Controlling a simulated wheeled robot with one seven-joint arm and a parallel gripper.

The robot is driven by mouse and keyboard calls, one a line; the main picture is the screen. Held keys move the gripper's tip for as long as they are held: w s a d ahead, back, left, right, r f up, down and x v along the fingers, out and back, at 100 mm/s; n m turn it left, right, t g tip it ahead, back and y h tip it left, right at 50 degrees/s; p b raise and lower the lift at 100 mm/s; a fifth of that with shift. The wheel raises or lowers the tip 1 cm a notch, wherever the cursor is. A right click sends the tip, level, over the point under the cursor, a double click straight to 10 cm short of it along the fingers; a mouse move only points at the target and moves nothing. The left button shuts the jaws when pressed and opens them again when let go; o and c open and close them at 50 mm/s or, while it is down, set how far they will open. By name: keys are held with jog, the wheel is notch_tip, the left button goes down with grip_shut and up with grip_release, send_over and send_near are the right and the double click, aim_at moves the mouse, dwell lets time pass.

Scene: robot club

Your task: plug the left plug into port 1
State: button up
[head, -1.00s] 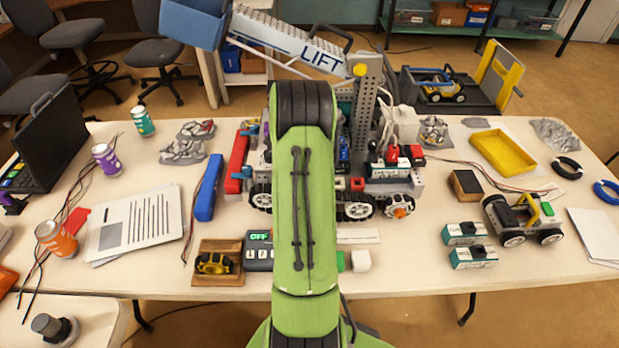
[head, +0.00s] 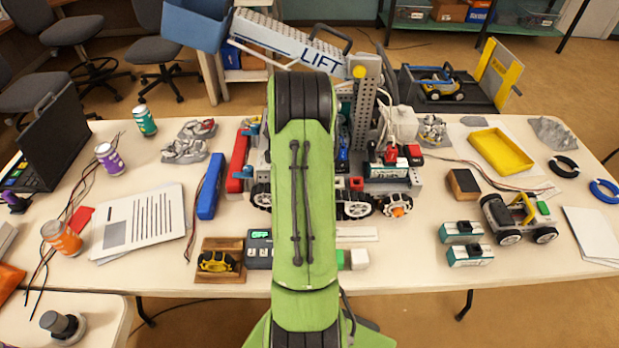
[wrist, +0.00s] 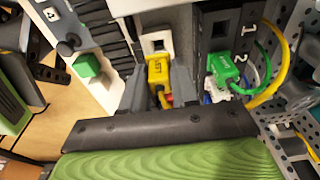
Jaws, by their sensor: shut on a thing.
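In the wrist view my gripper (wrist: 160,82) is shut on a yellow plug (wrist: 157,70) with small dark lettering that looks like "LFT". The plug sits just below a pale-framed square socket (wrist: 158,44); I cannot tell whether it touches it. To the right, a dark panel bears the labels 1 and 2. Port 1 (wrist: 221,29) shows as an empty square opening left of the label 1. A green plug (wrist: 222,68) sits beside the label 2. In the head view my green arm hides the gripper, plug and ports.
A yellow cable (wrist: 281,75) loops at the right, near perforated metal. A green button (wrist: 87,66) is at the left. On the table, the wheeled machine with the LIFT ramp (head: 300,45) stands behind my arm. A blue bar (head: 210,188) lies to its left.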

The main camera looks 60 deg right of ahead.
grip_shut()
jog(key=w+d+r+p, duration=0.5)
jog(key=d+p, duration=0.1)
jog(key=p, duration=0.4)
jog(key=shift+w+a+f+b, duration=0.1)
jog(key=shift+f+b, duration=1.55)
jog(key=shift+f, duration=0.6)
jog(key=shift+f+b, duration=1.2)
jog(key=shift+b, duration=0.25)
jog(key=shift+a, duration=0.1)
jog(key=o, duration=0.9)
grip_release()
jog(key=shift+c, duration=0.2)
jog(key=shift+r, duration=0.1)
